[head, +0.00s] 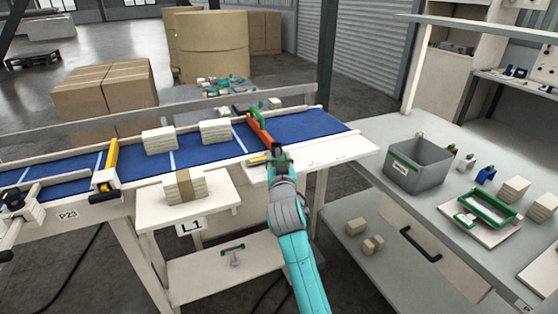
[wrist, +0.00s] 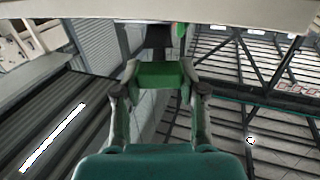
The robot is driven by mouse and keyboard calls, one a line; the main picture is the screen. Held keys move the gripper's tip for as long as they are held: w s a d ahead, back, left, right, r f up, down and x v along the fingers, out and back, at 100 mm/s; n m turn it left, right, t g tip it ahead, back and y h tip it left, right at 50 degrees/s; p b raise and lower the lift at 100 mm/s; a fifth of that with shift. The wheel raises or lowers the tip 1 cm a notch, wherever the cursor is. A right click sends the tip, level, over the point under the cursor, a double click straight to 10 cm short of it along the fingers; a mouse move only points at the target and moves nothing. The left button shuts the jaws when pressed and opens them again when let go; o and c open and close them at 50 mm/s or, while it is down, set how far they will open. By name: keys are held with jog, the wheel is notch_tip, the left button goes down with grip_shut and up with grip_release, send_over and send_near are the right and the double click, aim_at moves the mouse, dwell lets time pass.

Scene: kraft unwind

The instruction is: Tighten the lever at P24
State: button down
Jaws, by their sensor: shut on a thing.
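My gripper (head: 277,155) is at the near edge of the conveyor, at the near end of an orange guide bar (head: 260,128) that crosses the blue belt. In the wrist view my gripper (wrist: 162,88) has its two fingers on either side of a green lever (wrist: 162,74), and it is shut on it. The lever lies just under a pale edge at the top of that view. In the head view my gripper hides the lever. No P24 label is readable, so I cannot confirm the station.
A yellow guide bar (head: 111,155) stands at the left, near the P23 label (head: 68,215). Light stacks (head: 160,139) sit on the belt (head: 200,153), and a banded stack (head: 185,186) rests on a side shelf. A grey bin (head: 417,165) stands on the right bench.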

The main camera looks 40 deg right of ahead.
jog(key=shift+w+a+f+m+g+h, duration=0.1)
jog(key=shift+w+a+m+g+h, duration=0.3)
jog(key=shift+m+g+h, duration=0.25)
jog(key=shift+w+a+m+g+h, duration=0.4)
jog(key=shift+m+g+h, duration=0.15)
jog(key=shift+g+h, duration=0.15)
jog(key=shift+w+a+m+g+h, duration=0.3)
jog(key=shift+m+g+h, duration=0.25)
jog(key=shift+g, duration=0.15)
jog(key=shift+w+a+m+g+h, duration=0.15)
jog(key=shift+w+m+g+h, duration=0.15)
jog(key=shift+m+g+h, duration=0.3)
jog(key=c, duration=0.6)
grip_release()
jog(key=shift+c, duration=0.2)
jog(key=v, duration=1.2)
